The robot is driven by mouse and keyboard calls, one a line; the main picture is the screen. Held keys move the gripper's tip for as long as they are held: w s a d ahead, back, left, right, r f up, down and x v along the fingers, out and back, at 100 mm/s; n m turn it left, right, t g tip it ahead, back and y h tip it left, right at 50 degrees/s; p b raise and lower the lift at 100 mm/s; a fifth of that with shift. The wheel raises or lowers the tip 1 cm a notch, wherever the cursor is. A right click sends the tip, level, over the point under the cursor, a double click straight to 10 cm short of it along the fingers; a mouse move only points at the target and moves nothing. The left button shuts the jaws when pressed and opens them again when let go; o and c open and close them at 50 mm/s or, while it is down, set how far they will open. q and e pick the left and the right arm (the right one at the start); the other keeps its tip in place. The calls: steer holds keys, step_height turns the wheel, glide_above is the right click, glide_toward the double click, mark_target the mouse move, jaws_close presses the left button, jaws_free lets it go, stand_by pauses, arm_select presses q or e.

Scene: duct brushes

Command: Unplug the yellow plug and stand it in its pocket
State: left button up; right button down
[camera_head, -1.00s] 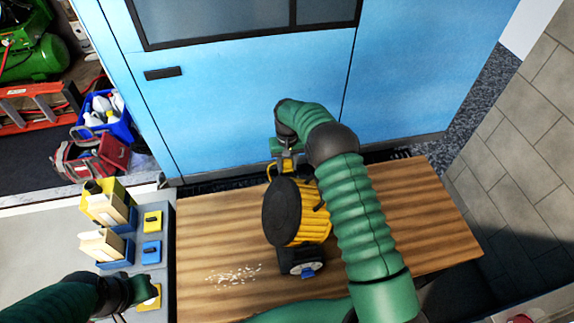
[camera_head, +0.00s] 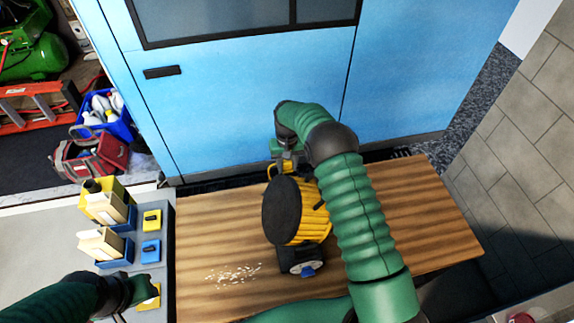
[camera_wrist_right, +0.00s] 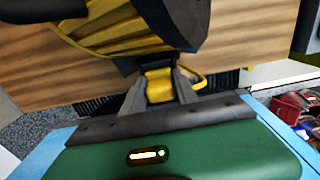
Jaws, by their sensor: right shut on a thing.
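The yellow plug (camera_wrist_right: 158,85) sits between the fingers of my right gripper (camera_wrist_right: 160,96) in the right wrist view. The gripper is shut on it. The plug's far end meets a dark part of the yellow and black machine (camera_wrist_right: 120,30); whether it is still seated there is hard to tell.
The machine stands on a wooden table (camera_head: 390,185). A grey panel at left holds a yellow holder (camera_head: 84,206) and a blue holder (camera_head: 124,262), both with pale blocks, plus a yellow pad (camera_head: 152,228) and a blue pad (camera_head: 151,256). Pale crumbs (camera_head: 235,273) lie beside the machine.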

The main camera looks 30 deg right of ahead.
steer(key=shift+s+a+f, duration=0.1)
steer(key=shift+s+f, duration=0.15)
steer(key=shift+f, duration=0.05)
steer(key=shift+w+r+p, duration=0.2)
steer(key=shift+r+p, duration=0.3)
steer(key=shift+r, duration=0.35)
steer(key=shift+f+b, duration=0.6)
steer(key=shift+f, duration=0.15)
steer(key=shift+s, duration=0.15)
steer(key=shift+f, duration=0.15)
